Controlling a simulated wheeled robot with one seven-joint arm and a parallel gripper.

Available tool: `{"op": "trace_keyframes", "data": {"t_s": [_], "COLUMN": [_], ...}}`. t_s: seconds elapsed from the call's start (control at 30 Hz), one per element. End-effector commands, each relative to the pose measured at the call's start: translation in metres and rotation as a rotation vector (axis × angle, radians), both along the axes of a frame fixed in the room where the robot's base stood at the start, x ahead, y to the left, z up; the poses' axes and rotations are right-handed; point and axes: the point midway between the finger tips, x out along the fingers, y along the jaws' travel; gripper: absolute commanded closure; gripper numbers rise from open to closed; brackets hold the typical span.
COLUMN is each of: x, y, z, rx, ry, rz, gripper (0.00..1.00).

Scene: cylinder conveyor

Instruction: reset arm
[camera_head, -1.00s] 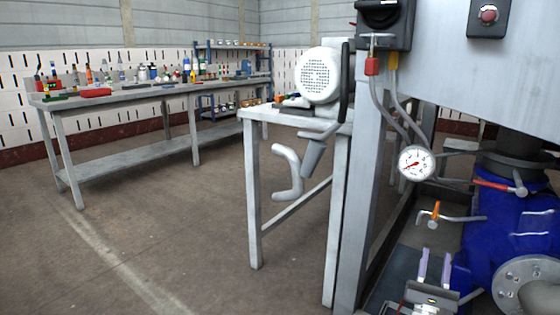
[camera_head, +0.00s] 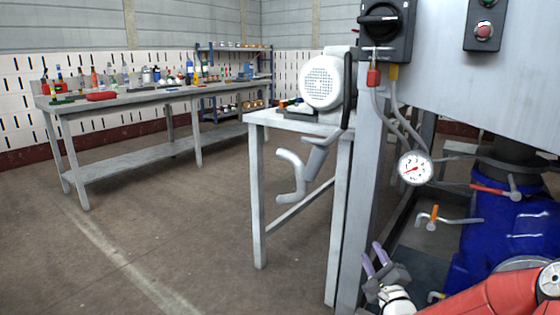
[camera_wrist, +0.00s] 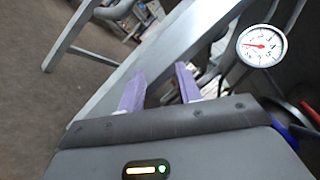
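My gripper (camera_head: 374,256) is at the lower right of the head view, with two purple fingers pointing up and to the left. The fingers stand apart with nothing between them. In the wrist view my gripper (camera_wrist: 158,90) also shows its purple fingers spread and empty. A grey metal post (camera_head: 371,190) stands just behind the fingers in the head view. I cannot tell how close the fingers are to it. My red arm enters from the lower right corner.
A blue machine (camera_head: 510,235) with a red-handled valve stands at right. A white pressure gauge (camera_head: 415,168) hangs beside it and shows in the wrist view (camera_wrist: 262,46). A control box (camera_head: 387,28) is above. A grinder table (camera_head: 257,190) stands at centre. Open floor (camera_head: 170,235) lies left.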

Motion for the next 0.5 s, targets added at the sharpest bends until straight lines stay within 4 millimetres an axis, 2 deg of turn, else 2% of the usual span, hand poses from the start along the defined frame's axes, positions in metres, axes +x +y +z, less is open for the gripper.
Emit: {"op": "trace_keyframes", "data": {"t_s": [0.03, 0.1, 0.27, 0.37, 0.5], "x": [0.002, 0.001, -0.018, -0.041, -0.087], "y": [0.015, 0.032, 0.05, 0.053, 0.055], "z": [0.007, 0.007, 0.018, 0.036, 0.072], "rx": [-0.133, -0.351, -0.865, -1.145, -1.472], "ry": [0.057, 0.158, 0.368, 0.481, 0.615], "rz": [0.011, 0.02, 0.041, 0.063, 0.124], "gripper": [0.66, 0.66, 0.66, 0.66, 0.66]}}
